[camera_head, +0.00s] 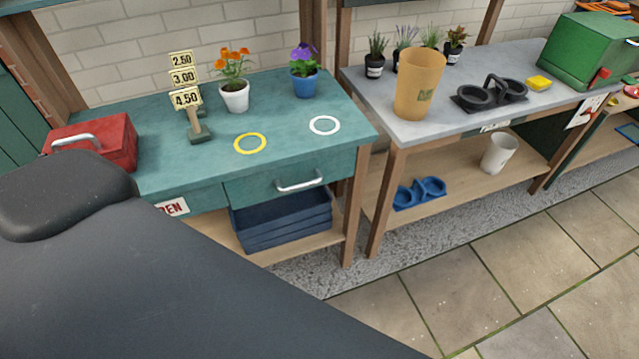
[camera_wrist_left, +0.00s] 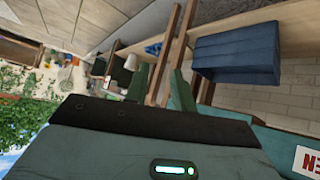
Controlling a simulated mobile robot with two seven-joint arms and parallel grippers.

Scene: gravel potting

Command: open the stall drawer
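The stall drawer (camera_head: 285,188) is a teal front under the right part of the teal stall table (camera_head: 290,130). It looks shut, with a silver bar handle (camera_head: 300,181) on it. My left arm fills the lower left of the head view, and its gripper does not show there. In the left wrist view, my left gripper (camera_wrist_left: 159,70) shows two greenish fingers set apart with nothing between them. The drawer handle cannot be made out in that view. My right gripper is in neither view.
A blue crate (camera_head: 282,222) sits on the shelf below the drawer; it also shows in the left wrist view (camera_wrist_left: 237,55). A red toolbox (camera_head: 112,140), price signs (camera_head: 187,98) and potted flowers (camera_head: 234,95) stand on the table. Paved floor (camera_head: 480,270) is open in front.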

